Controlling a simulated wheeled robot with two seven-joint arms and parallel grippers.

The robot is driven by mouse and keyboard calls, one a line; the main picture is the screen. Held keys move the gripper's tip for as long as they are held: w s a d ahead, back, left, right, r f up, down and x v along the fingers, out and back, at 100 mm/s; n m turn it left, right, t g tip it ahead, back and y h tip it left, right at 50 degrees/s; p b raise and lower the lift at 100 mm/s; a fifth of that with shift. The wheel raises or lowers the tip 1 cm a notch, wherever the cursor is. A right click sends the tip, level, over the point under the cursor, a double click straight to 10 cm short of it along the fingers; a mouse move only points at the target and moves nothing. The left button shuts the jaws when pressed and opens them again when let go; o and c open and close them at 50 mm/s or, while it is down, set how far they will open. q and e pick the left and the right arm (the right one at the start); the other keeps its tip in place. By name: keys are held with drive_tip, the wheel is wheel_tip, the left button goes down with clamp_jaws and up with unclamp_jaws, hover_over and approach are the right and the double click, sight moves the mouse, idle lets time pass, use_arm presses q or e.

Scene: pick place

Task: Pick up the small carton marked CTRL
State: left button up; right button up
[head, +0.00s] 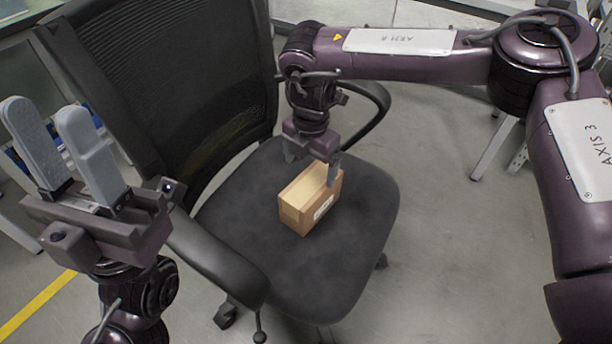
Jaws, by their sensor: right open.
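A small brown cardboard carton (294,214) stands on the dark seat of an office chair. It has a pale label on its right-hand side, too small to read. My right gripper (311,172) points down over the carton and is open. One finger is beside the carton's right edge and overlaps it in the view; the other is near its back left edge. I cannot tell whether either finger touches it. My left gripper (47,110) is at the far left, pointing up, its two grey fingers apart with nothing between them.
The office chair (232,250) has a mesh backrest (180,80) behind the carton to the left. One armrest (215,262) is at the front left, the other (372,110) at the back right under my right arm. Grey floor (450,260) is open to the right.

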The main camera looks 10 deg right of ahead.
sight(312, 182)
drive_tip(key=f+b, duration=0.1)
drive_tip(key=f, duration=0.2)
drive_tip(key=s+f+b, duration=0.1)
drive_tip(key=f+b, duration=0.1)
drive_tip(key=f, duration=0.1)
drive_tip(key=shift+s+d+f, duration=0.15)
drive_tip(key=shift+f, duration=0.55)
drive_tip(key=shift+r, duration=0.1)
drive_tip(key=c, duration=1.4)
